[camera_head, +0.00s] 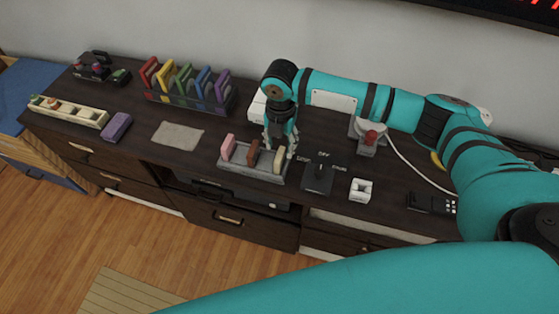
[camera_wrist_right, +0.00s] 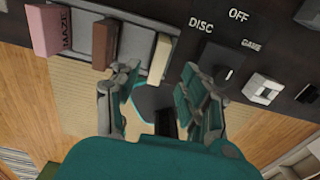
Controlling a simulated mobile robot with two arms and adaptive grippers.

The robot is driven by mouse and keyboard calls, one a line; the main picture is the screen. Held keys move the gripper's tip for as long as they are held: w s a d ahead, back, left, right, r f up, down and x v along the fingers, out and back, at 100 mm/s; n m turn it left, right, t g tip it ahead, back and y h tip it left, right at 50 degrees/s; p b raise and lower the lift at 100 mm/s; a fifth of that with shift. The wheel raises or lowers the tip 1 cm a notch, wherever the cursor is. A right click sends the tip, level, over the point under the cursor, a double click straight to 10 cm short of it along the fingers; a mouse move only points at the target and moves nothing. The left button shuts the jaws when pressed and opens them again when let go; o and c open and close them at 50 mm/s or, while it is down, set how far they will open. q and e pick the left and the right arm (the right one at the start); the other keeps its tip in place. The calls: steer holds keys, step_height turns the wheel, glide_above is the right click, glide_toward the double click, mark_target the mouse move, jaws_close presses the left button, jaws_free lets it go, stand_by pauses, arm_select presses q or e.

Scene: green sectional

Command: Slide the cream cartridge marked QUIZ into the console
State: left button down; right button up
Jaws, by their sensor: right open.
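The cream cartridge (camera_head: 279,161) stands upright at the right end of a grey rack (camera_head: 246,176), beside a brown and a pink cartridge. In the right wrist view the cream cartridge (camera_wrist_right: 160,58) shows edge-on; no QUIZ lettering is visible. My right gripper (camera_head: 280,148) points down at the rack's right end. Its open fingers (camera_wrist_right: 160,74) appear on either side of the cream cartridge; contact cannot be told. A pale box (camera_head: 257,107) behind the gripper is partly hidden; I cannot tell whether it is the console. My left gripper is not in view.
The brown cartridge (camera_wrist_right: 104,44) stands close left of the fingers. A black switch box (camera_head: 317,178) marked DISC, OFF and GAME and a white block (camera_head: 360,190) are to the right. A grey mat (camera_head: 178,136) lies left.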

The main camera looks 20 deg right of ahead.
mark_target(280, 155)
steer(key=shift+a+f+p, duration=0.1)
steer(key=shift+f+p, duration=0.55)
steer(key=shift+f, duration=2)
jaws_close()
